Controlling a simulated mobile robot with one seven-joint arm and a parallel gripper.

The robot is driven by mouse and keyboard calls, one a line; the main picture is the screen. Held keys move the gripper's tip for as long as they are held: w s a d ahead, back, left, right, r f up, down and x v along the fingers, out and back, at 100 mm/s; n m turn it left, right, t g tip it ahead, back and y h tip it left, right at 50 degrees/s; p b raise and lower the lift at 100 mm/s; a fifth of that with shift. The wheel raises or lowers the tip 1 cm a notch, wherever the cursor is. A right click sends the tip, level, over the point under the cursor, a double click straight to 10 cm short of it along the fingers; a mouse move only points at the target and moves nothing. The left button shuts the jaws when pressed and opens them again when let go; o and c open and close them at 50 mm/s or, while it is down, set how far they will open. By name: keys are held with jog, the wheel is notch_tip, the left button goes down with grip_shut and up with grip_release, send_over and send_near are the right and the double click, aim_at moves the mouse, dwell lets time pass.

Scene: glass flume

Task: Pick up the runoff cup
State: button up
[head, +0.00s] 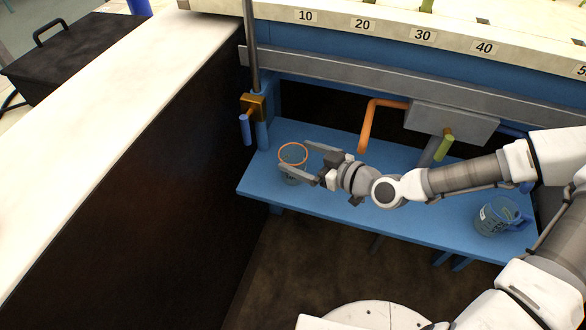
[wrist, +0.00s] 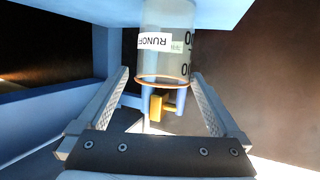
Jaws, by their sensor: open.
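The runoff cup (head: 291,178) is a clear cup with an orange rim, standing on the blue shelf near its left end. In the wrist view its clear wall (wrist: 165,18) shows a white label reading "RUNOF", upside down, and dark marks. My gripper (head: 298,157) is open, with one finger on each side of the cup. In the wrist view the cup's rim lies between the fingertips (wrist: 160,74), with a gap on both sides. How deep the cup sits between the fingers is hard to tell.
A second clear cup with a blue handle (head: 502,217) stands at the shelf's right end. A brass valve (head: 254,106) on a vertical pipe is behind the runoff cup. An orange pipe (head: 366,125) hangs behind my wrist. A dark wall (head: 170,190) borders the left.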

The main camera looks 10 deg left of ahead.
aim_at(284, 152)
jog(key=shift+b+x, duration=1.05)
jog(key=shift+x, duration=1.8)
jog(key=shift+s+f, duration=0.15)
jog(key=shift+s, duration=0.05)
jog(key=c, duration=1.2)
jog(key=shift+c, duration=0.2)
